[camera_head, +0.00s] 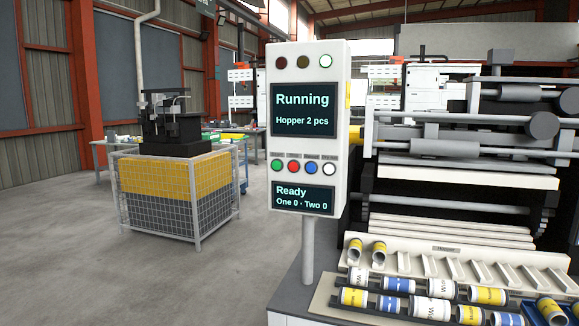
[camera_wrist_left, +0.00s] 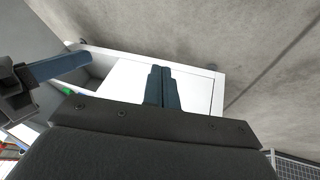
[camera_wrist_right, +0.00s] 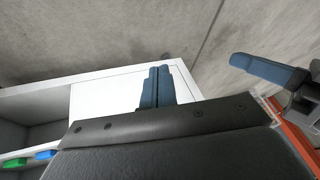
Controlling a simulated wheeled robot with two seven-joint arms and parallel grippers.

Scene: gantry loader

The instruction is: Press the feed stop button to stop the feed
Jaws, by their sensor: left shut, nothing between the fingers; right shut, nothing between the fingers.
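A white control panel (camera_head: 341,130) stands on a grey post in the head view. A row of buttons crosses it: green (camera_head: 277,166), red (camera_head: 293,166), blue (camera_head: 311,168) and white (camera_head: 329,169). Their labels are too small to read, so I cannot tell by text which is feed stop. The upper screen (camera_head: 305,110) reads "Running, Hopper 2 pcs"; the lower screen (camera_head: 304,198) reads "Ready, One 0 · Two 0". My left gripper (camera_wrist_left: 161,72) and right gripper (camera_wrist_right: 159,74) are shut and empty, above a white cabinet. Neither shows in the head view, away from the buttons.
Three lamps top the panel; the right lamp (camera_head: 326,61) is pale and bright, the others dark. A roller machine (camera_head: 460,146) and a rack of labelled cylinders (camera_head: 430,308) stand right. A mesh-fenced station (camera_head: 170,205) stands left, with open floor before it.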

